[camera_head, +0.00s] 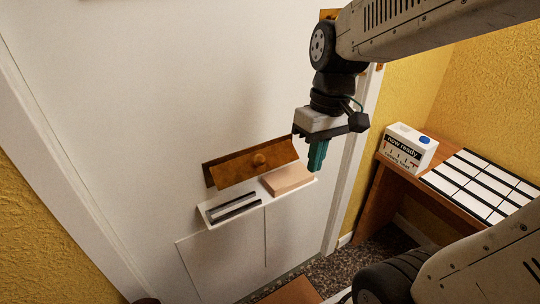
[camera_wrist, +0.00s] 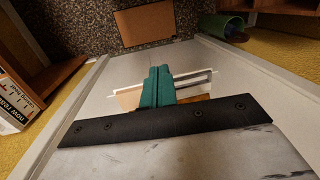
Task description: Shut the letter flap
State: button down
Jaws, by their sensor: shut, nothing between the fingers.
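The letter flap (camera_head: 245,168) is a brown, wood-like panel with a round knob, set in the white door. It stands tilted out from its backing plate, whose dark edge shows at the left end, so it looks open. A thin brown strip of it shows in the wrist view (camera_wrist: 196,98), mostly hidden by my gripper. My gripper (camera_head: 317,165) has teal fingers, shut together and empty. It points down just right of the flap's right end; I cannot tell the exact gap. The fingers also show in the wrist view (camera_wrist: 158,72).
Below the flap, a white shelf (camera_head: 212,220) on the door holds a tan block (camera_head: 288,179) and black bars. A wooden table (camera_head: 378,195) at right bears a "now ready" box (camera_head: 405,154) and a striped panel. A green cylinder (camera_wrist: 231,26) lies on the floor area.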

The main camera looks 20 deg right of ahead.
jog(key=w+d+f+n+t+y, duration=0.15)
jog(key=w+f+n, duration=0.25)
jog(key=w+n, duration=0.6)
jog(key=n+t, duration=0.1)
jog(key=n, duration=0.6)
send_near(269, 165)
jog(key=shift+y, duration=0.35)
jog(key=x, duration=0.6)
jog(key=shift+w+a, duration=0.1)
notch_tip(269, 165, down, 2)
jog(key=shift+w+f, duration=0.1)
